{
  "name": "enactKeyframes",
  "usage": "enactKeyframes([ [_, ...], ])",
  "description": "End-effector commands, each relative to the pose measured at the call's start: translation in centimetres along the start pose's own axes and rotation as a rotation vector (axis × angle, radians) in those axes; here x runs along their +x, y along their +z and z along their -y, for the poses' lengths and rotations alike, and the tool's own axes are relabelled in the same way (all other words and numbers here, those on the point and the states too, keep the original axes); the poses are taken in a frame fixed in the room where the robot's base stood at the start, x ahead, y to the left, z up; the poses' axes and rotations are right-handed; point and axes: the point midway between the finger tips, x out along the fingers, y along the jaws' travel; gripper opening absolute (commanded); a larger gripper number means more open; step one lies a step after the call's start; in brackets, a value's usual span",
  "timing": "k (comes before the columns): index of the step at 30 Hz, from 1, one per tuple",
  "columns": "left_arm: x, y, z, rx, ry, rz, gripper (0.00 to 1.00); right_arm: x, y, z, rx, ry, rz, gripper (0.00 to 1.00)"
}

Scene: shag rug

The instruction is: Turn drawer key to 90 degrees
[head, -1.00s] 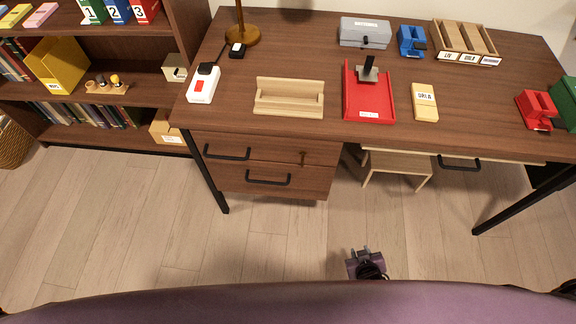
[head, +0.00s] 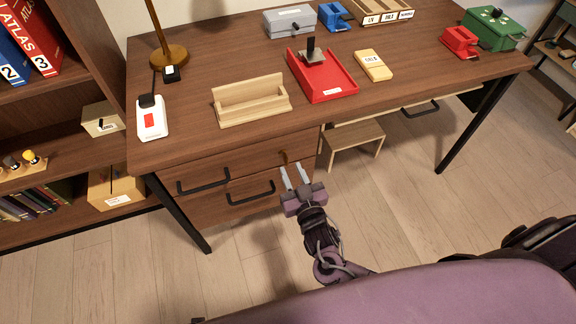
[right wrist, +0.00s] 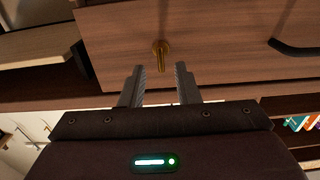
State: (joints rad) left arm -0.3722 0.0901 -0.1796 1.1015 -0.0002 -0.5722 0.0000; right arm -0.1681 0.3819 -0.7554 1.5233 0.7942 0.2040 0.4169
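The brass drawer key (head: 284,158) sits in the upper drawer front, near its right end under the desk top. In the right wrist view the key (right wrist: 161,56) stands ahead of the fingers, its bow hanging roughly straight down. My right gripper (head: 294,172) is open, its two fingers apart just below and in front of the key. In the right wrist view the right gripper (right wrist: 160,82) has the key centred between its fingertips, with nothing held. Contact with the key does not show. My left gripper is not in view.
The upper drawer handle (head: 203,187) and lower drawer handle (head: 251,194) stick out left of the key. A small wooden stool (head: 352,146) stands under the desk to the right. The desk (head: 190,133) carries a red tray (head: 330,85) and a wooden holder (head: 250,106).

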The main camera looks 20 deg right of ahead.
Motion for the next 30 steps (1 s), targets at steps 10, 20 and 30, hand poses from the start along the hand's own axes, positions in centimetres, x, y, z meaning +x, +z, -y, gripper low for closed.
enactKeyframes([
  [10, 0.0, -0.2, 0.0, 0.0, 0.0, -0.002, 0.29, 2.9, 0.0, 0.1, 0.0, -0.001, 0.001, 0.29],
  [20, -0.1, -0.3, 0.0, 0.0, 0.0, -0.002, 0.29, 2.8, 0.1, 0.1, 0.0, -0.001, 0.002, 0.12],
  [30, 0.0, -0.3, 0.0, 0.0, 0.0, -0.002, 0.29, 2.8, 0.1, 0.0, 0.003, -0.001, 0.002, 0.0],
])
